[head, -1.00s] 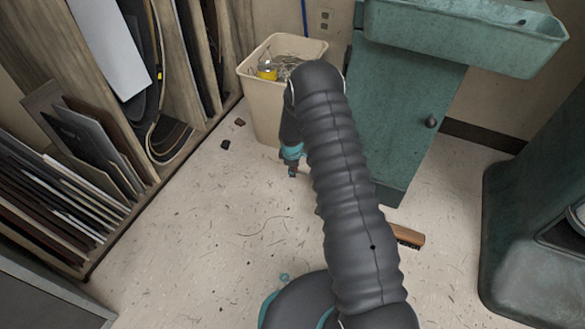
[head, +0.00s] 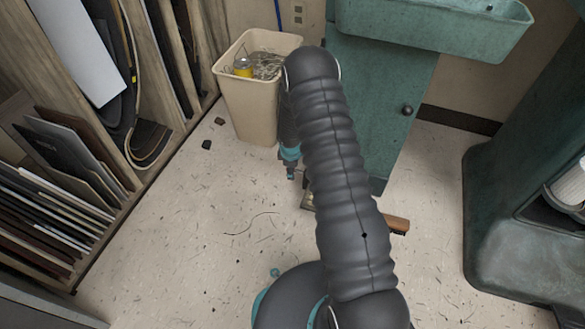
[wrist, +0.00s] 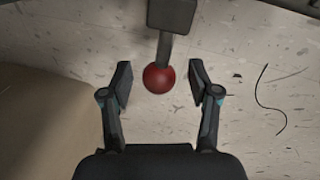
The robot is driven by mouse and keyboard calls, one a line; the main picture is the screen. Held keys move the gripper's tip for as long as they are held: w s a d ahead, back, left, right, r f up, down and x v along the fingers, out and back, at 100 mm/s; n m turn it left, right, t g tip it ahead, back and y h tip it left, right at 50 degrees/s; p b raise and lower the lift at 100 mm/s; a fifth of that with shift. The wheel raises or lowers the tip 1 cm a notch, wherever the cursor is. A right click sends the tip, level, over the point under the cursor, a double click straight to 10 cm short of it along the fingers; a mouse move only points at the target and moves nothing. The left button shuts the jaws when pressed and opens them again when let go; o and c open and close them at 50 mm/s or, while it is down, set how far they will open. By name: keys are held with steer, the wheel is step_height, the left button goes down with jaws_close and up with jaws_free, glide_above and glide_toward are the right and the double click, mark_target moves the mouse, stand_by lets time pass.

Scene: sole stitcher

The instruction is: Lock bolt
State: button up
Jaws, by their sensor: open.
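In the wrist view a red ball knob (wrist: 159,79) sits on the end of a dark lever (wrist: 163,48), which runs up to a dark block (wrist: 172,14) at the top edge. I cannot tell whether this is the bolt. My gripper (wrist: 161,83) is open, with one finger on each side of the knob and a gap at both sides. In the head view my gripper (head: 290,172) hangs low beside my arm, in front of the green cabinet. The knob cannot be made out there, and my arm hides part of that area.
A beige bin (head: 250,108) with scraps stands behind my gripper. The green cabinet (head: 385,100) carries a tray (head: 440,28). A wooden brush (head: 397,225) lies partly hidden by my arm. Racks of sheets (head: 60,215) line the left; a green machine (head: 505,225) stands right. The floor between is mostly clear.

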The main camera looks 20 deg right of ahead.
steer(key=shift+a, duration=0.1)
step_height(320, 180, up, 12)
steer(key=s, duration=0.2)
steer(key=shift+a, duration=0.4)
steer(key=shift+f, duration=0.1)
